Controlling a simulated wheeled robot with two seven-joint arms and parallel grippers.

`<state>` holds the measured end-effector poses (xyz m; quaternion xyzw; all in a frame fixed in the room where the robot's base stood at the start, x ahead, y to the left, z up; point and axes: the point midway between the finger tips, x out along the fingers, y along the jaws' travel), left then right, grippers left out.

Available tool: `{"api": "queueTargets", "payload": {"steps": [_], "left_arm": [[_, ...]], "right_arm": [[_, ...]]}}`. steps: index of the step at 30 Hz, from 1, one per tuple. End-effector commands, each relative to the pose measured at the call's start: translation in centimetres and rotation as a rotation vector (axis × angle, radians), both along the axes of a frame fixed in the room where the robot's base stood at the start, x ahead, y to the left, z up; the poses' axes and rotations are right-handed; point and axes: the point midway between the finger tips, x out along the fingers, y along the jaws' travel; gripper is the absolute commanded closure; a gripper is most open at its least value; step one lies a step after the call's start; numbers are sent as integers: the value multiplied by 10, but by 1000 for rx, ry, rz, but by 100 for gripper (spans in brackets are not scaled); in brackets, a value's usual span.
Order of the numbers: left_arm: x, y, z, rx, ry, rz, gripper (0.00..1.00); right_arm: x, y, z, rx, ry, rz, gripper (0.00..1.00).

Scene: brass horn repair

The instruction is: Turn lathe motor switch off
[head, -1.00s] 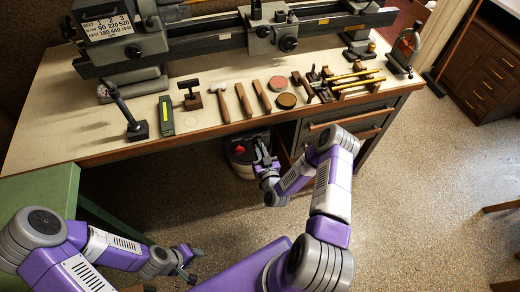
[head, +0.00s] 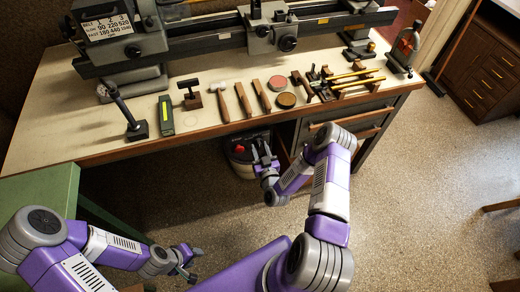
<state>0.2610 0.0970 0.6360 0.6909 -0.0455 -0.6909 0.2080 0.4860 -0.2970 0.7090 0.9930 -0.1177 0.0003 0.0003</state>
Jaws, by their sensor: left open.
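The lathe (head: 205,42) stands along the back of the bench, with a speed plate (head: 107,27) on its headstock at the left. I cannot pick out a motor switch on it for certain. A small red round part (head: 240,149) shows on a dark and pale object below the bench's front edge; I cannot tell what it is. My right gripper (head: 264,152) is in front of the bench, just right of that red part, with its fingers apart and empty. My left gripper (head: 187,262) is low in front of the bench, open and empty, far from the lathe.
The bench top (head: 60,115) holds a dark lever on a base (head: 132,120), a green box (head: 166,115), a hammer (head: 220,100), wooden tools, round tins (head: 286,100) and a rack of rods (head: 350,80). A green surface (head: 40,195) is at the left.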

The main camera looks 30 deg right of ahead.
Motion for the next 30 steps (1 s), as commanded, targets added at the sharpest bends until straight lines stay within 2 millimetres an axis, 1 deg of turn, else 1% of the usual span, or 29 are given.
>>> {"api": "queueTargets", "payload": {"steps": [4,7,15,19,23,30], "left_arm": [[0,0,0,0,0,0,57],[0,0,2,0,0,0,57],[0,0,11,0,0,0,57],[0,0,13,0,0,0,57],[0,0,13,0,0,0,57],[0,0,13,0,0,0,57]], "right_arm": [[-1,0,0,0,1,0,60],[-10,3,-1,1,4,1,60],[-53,13,0,3,4,1,60],[-67,17,0,1,2,1,60],[-73,18,0,1,1,0,60],[-74,18,0,0,0,0,60]]}}
